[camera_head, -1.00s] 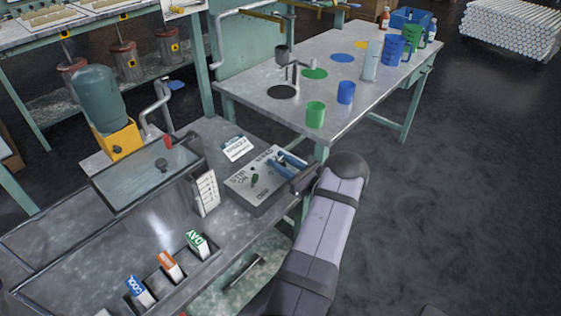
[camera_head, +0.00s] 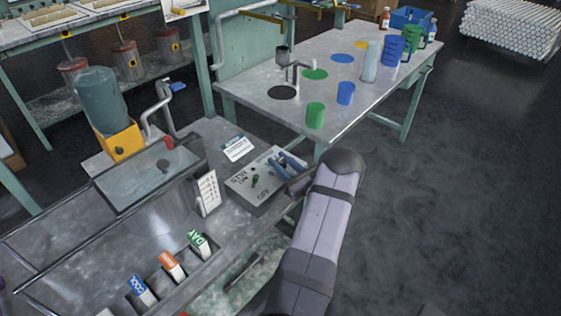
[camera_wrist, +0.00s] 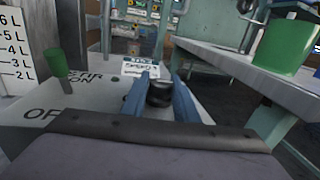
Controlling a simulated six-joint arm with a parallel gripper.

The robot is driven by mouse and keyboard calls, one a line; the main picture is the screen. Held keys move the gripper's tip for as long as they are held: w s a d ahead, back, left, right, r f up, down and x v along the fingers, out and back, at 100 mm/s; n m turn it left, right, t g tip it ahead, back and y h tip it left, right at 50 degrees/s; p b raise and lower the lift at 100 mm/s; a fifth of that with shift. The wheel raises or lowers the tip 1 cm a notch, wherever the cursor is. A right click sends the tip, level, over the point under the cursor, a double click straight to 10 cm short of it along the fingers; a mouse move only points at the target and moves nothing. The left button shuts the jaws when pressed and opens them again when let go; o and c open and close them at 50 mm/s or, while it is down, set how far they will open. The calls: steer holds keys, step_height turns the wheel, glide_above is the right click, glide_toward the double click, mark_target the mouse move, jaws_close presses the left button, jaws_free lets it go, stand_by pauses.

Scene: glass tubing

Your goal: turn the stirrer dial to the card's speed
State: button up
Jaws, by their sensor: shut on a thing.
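The stirrer control box (camera_head: 247,195) sits at the right end of the near bench, with printed lettering and a green toggle on its top. The black dial (camera_wrist: 159,92) stands on this top in the wrist view. My gripper (camera_head: 285,160) reaches in from the right, and its blue fingers (camera_wrist: 160,90) are shut on the dial, one on each side. The dial's pointer and its scale are hidden or too small to read. The card (camera_head: 237,148) lies flat behind the box; it also shows in the wrist view (camera_wrist: 141,67), its text unreadable.
The green toggle (camera_wrist: 57,62) stands left of the fingers. A white litre scale (camera_head: 208,193) stands left of the box by a clear tank. A second table with a green cup (camera_head: 315,115) and a blue cup (camera_head: 346,93) is behind and right.

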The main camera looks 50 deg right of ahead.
mark_target(284, 164)
steer(key=o, duration=1)
steer(key=shift+f, duration=0.15)
steer(key=shift+o, duration=0.2)
steer(key=shift+s+a+b, duration=0.15)
steer(key=shift+s+a, duration=0.05)
steer(key=shift+s, duration=1)
steer(key=shift+s+a+b, duration=0.15)
steer(key=shift+s+a, duration=0.05)
steer(key=shift+s, duration=1.05)
steer(key=shift+s+a+b, duration=0.15)
steer(key=shift+s+a, duration=0.05)
steer(key=shift+s, duration=1)
